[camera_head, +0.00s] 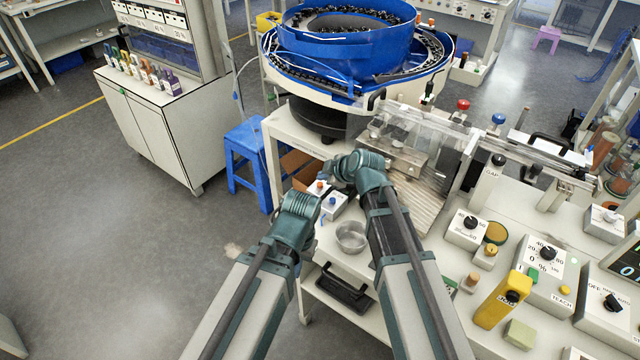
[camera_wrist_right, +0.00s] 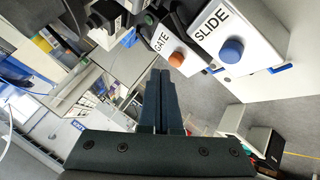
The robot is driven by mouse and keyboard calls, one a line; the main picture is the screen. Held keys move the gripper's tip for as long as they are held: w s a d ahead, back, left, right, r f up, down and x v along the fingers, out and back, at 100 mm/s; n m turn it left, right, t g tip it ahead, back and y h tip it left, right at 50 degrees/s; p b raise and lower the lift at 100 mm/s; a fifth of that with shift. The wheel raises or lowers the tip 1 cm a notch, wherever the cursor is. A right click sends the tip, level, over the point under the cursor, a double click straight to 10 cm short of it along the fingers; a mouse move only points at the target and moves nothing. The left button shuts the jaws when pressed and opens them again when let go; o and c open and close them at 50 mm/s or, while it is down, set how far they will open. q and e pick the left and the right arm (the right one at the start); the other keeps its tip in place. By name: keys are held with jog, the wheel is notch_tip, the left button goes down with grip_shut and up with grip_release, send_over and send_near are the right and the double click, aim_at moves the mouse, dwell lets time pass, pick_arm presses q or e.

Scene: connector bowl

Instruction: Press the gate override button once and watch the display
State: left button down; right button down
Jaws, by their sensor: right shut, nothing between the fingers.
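The white GATE box with its orange button (camera_wrist_right: 177,58) shows in the right wrist view, and the orange button also shows in the head view (camera_head: 319,186). Beside it stands the SLIDE box with a blue button (camera_wrist_right: 231,50). My right gripper (camera_wrist_right: 161,78) is shut and empty, its fingertips beside and apart from the orange button in the picture. In the head view my right wrist hangs just right of the two boxes. My left gripper (camera_head: 300,205) is left of the boxes, its fingers hidden. A dark display (camera_head: 627,266) is cut by the right edge; I cannot read it fully.
A metal bowl (camera_head: 351,236) sits on the bench between my forearms. A blue bowl feeder (camera_head: 345,45) stands behind. A blue stool (camera_head: 247,160) is left of the bench. Dial boxes and a yellow pendant (camera_head: 502,298) crowd the right side. Floor at left is clear.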

jog(key=shift+f, duration=0.35)
jog(key=shift+f+b, duration=0.55)
jog(key=shift+b, duration=0.2)
dwell(0.4)
jog(key=shift+r, duration=0.1)
jog(key=shift+r+p, duration=0.9)
jog(key=shift+p, duration=0.1)
notch_tip(320, 180, up, 5)
jog(key=p, duration=0.5)
dwell(0.6)
